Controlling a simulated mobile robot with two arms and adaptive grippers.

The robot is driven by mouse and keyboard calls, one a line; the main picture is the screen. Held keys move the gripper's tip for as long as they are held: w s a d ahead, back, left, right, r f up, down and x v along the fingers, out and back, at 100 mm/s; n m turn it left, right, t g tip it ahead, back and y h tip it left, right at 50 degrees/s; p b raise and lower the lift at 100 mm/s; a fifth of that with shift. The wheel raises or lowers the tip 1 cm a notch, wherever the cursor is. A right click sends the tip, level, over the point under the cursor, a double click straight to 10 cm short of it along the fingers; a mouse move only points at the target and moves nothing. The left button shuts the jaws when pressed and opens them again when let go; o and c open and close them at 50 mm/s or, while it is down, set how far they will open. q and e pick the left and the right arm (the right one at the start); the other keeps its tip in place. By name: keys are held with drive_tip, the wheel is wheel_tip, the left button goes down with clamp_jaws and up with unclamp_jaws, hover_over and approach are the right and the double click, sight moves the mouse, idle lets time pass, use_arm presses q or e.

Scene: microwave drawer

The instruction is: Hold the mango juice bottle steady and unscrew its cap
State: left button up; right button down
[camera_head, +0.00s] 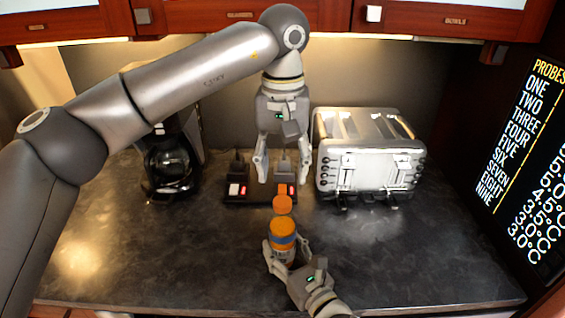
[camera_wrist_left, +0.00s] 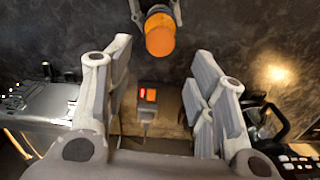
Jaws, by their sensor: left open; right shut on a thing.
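The mango juice bottle (camera_head: 283,226) stands roughly upright over the front middle of the counter, with orange contents and a blue band. Its orange cap (camera_head: 282,203) is at the top; I cannot tell how tightly it sits. My right gripper (camera_head: 284,256) is shut around the lower part of the bottle. My left gripper (camera_head: 283,172) points down, open and empty, above and behind the cap, apart from it. In the left wrist view, the cap (camera_wrist_left: 160,40) lies beyond the open left fingers (camera_wrist_left: 160,88). The bottle's base is hidden by the right gripper.
A silver toaster (camera_head: 365,150) stands right of my left gripper. A coffee maker (camera_head: 168,160) stands at left. A black power strip (camera_head: 260,192) with red-lit switches lies behind the bottle. Wooden cabinets (camera_head: 455,18) hang above. The dark counter (camera_head: 150,250) is clear at front left and right.

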sight(283, 201)
use_arm(q)
drive_tip(key=m, duration=0.3)
use_arm(e)
drive_tip(key=shift+f, duration=0.1)
use_arm(q)
drive_tip(key=shift+f, duration=0.2)
drive_tip(key=shift+m, duration=0.3)
wheel_tip(283, 201, down, 8)
drive_tip(key=shift+r, duration=0.15)
